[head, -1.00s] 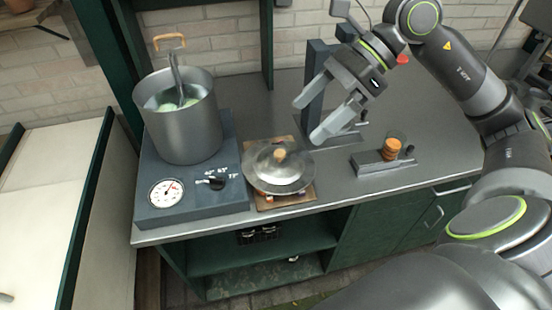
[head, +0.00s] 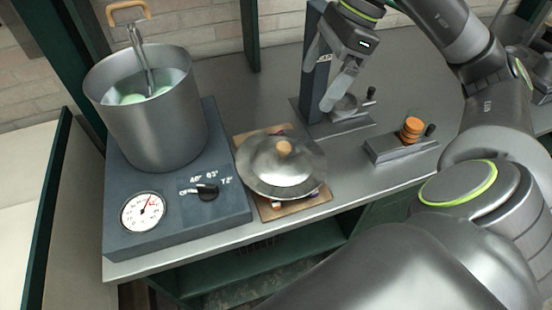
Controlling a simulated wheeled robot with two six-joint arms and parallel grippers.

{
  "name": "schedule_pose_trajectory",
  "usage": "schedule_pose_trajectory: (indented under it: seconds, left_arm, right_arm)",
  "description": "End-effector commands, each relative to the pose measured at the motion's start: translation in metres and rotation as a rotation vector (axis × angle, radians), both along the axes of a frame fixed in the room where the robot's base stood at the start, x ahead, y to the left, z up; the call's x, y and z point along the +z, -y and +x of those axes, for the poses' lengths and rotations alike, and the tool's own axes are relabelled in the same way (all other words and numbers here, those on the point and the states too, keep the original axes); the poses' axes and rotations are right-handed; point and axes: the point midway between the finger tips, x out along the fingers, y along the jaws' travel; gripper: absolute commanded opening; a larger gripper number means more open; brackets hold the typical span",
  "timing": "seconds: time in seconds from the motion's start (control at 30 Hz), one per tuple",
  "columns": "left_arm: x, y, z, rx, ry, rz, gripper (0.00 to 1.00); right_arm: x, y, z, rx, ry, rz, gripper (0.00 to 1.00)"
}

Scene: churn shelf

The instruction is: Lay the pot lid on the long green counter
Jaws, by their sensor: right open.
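The pot lid (head: 262,180) is a round, shiny metal lid with a wooden knob (head: 284,147). It rests on a small wooden board (head: 318,197) with small items partly hidden under it. The board lies on the grey top of the green-sided counter (head: 235,95), right of the burner unit. My right gripper (head: 333,100) is open and empty, above and to the right of the lid, in front of a dark upright stand. It is clear of the lid. My left gripper is out of view.
A steel pot (head: 160,130) with a ladle stands on the dark burner unit (head: 225,218) with its dial and knob. The dark stand (head: 313,60) and a small holder with orange discs (head: 402,147) stand to the right. Bare counter lies behind the lid.

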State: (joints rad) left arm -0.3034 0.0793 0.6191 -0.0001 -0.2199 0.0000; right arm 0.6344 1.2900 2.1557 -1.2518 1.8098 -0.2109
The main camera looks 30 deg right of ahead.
Motion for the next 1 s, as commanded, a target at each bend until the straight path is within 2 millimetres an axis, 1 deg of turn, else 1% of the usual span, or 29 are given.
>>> schedule_pose_trajectory:
  seconds: [0.03, 0.17, 0.4, 0.8, 1.0]
  left_arm:
    - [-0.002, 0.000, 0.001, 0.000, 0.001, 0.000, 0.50]
    - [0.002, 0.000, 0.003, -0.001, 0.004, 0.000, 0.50]
    - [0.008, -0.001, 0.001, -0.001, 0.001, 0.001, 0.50]
    - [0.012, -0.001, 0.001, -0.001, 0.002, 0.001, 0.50]
    - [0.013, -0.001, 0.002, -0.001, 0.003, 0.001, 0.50]
  right_arm:
    - [-0.005, -0.001, 0.000, 0.002, -0.001, 0.001, 0.95]
    - [-0.018, -0.007, 0.002, 0.004, -0.004, 0.004, 0.95]
    - [-0.051, -0.021, 0.006, 0.004, -0.004, 0.006, 0.95]
    - [-0.100, -0.039, 0.014, 0.002, -0.003, 0.005, 0.95]
    - [-0.112, -0.044, 0.016, 0.001, -0.002, 0.003, 0.95]
